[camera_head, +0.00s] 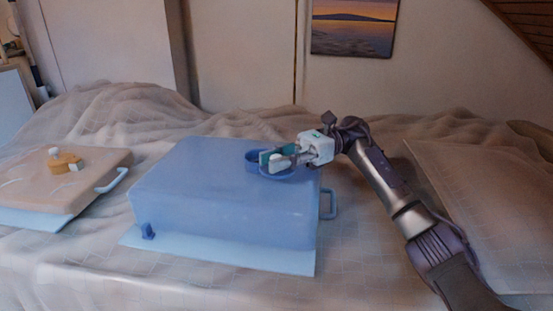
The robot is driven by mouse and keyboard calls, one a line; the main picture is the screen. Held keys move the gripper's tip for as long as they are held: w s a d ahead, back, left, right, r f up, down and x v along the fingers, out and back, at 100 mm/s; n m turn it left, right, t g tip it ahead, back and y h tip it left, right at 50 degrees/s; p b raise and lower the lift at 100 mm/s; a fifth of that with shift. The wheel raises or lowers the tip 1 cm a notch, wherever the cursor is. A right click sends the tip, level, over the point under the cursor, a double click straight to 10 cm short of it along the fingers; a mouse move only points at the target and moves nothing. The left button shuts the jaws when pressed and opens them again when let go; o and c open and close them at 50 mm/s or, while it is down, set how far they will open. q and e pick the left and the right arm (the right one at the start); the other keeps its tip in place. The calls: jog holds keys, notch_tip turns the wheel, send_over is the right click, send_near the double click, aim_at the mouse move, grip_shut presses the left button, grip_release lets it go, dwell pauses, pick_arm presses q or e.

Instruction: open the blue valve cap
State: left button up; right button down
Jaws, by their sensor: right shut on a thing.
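A blue box (220,205) with a light blue handle on its right side sits on a light blue board in the middle of the bed. The blue valve cap (256,158) is on its top, toward the right rear. My right gripper (276,160) reaches in from the right, low over the box top, and is shut on the cap. The fingers cover part of the cap, so its exact angle is hard to tell. My left gripper does not show.
An orange-brown box (100,190) with a light blue handle and a yellow-brown knob (64,163) lies at the left. A flat panel (480,190) lies at the right. Rumpled bedding covers the surface. A picture (353,27) hangs on the wall.

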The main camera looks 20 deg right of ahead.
jog(key=c, duration=0.9)
grip_release()
jog(key=shift+c, duration=0.2)
jog(key=shift+w+d, duration=0.2)
jog(key=shift+d, duration=1.05)
jog(key=shift+w+d, duration=0.25)
jog(key=shift+d, duration=1)
jog(key=shift+w+d, duration=0.2)
jog(key=shift+d, duration=1.05)
